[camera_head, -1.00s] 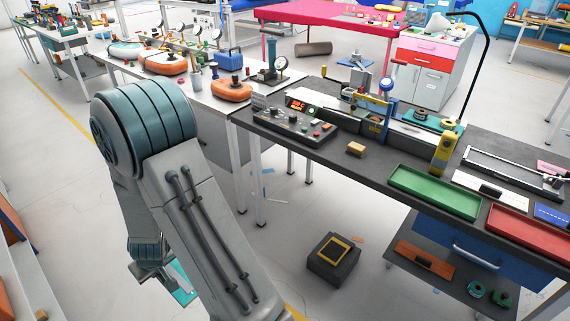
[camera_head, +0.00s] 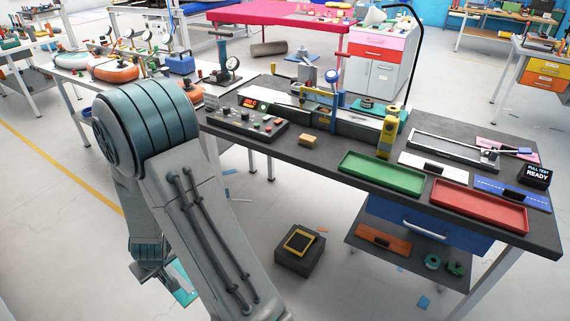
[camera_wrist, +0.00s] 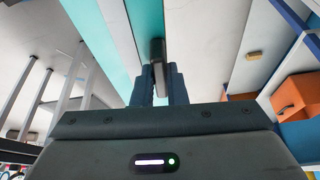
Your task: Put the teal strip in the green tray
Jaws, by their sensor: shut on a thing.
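The teal strip (camera_head: 184,289) hangs low at the bottom left of the head view, mostly hidden behind my arm. In the wrist view the strip (camera_wrist: 97,38) appears as a long teal band with a pale stripe, running past the fingers. My gripper (camera_wrist: 158,72) is shut on it; in the head view my gripper (camera_head: 163,279) is partly hidden by my arm, low over the floor. The green tray (camera_head: 380,174) lies empty on the dark workbench, to the right of and well above my gripper in the picture.
A red tray (camera_head: 478,208) lies right of the green one. A yellow device (camera_head: 385,137) stands behind the green tray, and a small tan block (camera_head: 307,140) lies left of it. A dark box (camera_head: 299,250) stands on the floor before the workbench (camera_head: 340,195).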

